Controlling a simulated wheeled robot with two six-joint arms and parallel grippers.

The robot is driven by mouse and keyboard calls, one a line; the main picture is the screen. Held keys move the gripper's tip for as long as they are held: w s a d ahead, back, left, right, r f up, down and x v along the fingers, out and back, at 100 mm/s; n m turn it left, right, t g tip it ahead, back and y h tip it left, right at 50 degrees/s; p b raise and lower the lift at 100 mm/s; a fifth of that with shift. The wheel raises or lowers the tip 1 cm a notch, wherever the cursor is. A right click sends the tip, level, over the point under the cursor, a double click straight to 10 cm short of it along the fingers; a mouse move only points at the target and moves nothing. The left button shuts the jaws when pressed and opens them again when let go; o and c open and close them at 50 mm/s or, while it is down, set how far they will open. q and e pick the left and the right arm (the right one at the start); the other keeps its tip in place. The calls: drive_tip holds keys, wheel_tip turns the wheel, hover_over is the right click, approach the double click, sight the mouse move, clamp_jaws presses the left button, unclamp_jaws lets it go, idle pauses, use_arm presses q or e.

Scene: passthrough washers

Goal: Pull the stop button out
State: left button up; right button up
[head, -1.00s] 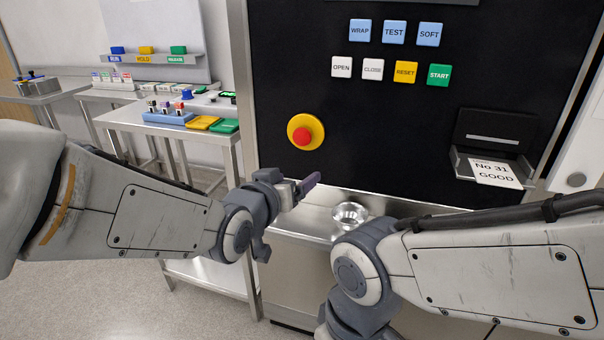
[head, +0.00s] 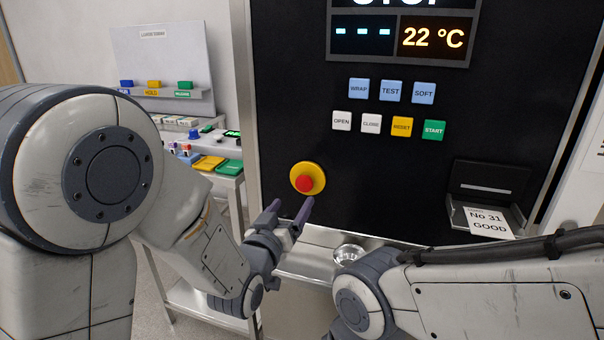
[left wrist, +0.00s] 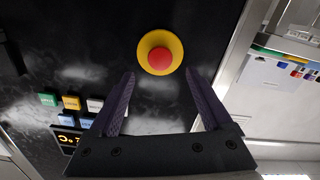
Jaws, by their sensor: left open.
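The stop button (head: 304,184) is a red knob on a round yellow base (head: 319,171), on the black front panel in the head view. My left gripper (head: 291,208) is open, just below and left of the button, its dark fingers pointing up toward the panel. In the left wrist view, the red button (left wrist: 160,58) shows ahead, centred between and beyond the two spread fingertips (left wrist: 160,75). Nothing is between the fingers and they appear apart from the button. My right arm crosses the lower right of the head view; its gripper fingers are not seen.
Above the button are the labelled push buttons, such as OPEN (head: 342,121) and START (head: 433,130). A display (head: 402,40) reads 22 °C. A slot with a "No 31 GOOD" card (head: 487,221) is at right. A metal ledge with a round bowl (head: 349,254) lies below.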

sight(303, 187)
use_arm(q)
drive_tip(key=p+x, duration=0.2)
drive_tip(key=x, duration=0.6)
drive_tip(key=shift+p, duration=0.35)
use_arm(e)
wheel_tip(303, 187, up, 4)
drive_tip(key=shift+f, duration=0.1)
